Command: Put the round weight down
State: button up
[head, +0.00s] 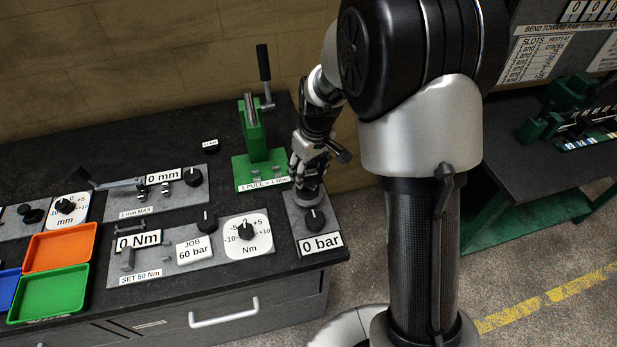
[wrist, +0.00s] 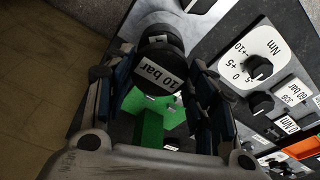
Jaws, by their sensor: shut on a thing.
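The round weight is a black cylinder labelled "10 bar" (wrist: 160,72), between my fingers in the wrist view. My gripper (head: 308,178) points down over the back of the grey "0 bar" panel (head: 292,208), at the right end of the bench, just right of the green hand pump (head: 253,140). In the wrist view my gripper (wrist: 163,80) is shut on the weight. In the head view my fingers largely hide the weight, and I cannot tell whether its underside touches anything.
A dark knob (head: 314,219) and the "0 bar" sign (head: 321,243) stand at the front of that panel. The Nm dial plate (head: 248,250) is to the left. Orange (head: 61,246) and green (head: 48,292) trays lie at the far left. Bare bench top lies behind the panels.

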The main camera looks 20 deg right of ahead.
aim_at(309, 174)
jog(key=shift+w+f, duration=0.1)
jog(key=shift+f, duration=1.4)
jog(key=shift+f+b, duration=0.1)
jog(key=shift+b, duration=0.25)
jog(key=o, duration=1.2)
notch_tip(309, 174, up, 12)
jog(key=s+p, duration=0.2)
jog(key=p, duration=0.1)
jog(key=s+r+m+t, duration=0.2)
jog(key=s+r, duration=0.9)
jog(key=s, duration=0.5)
jog(key=s+m, duration=0.1)
jog(key=s, duration=0.4)
jog(key=s+r+m+t, duration=0.1)
jog(key=s, duration=0.3)
jog(key=shift+s+h, duration=0.3)
jog(key=shift+h, duration=0.1)
jog(key=shift+f, duration=0.1)
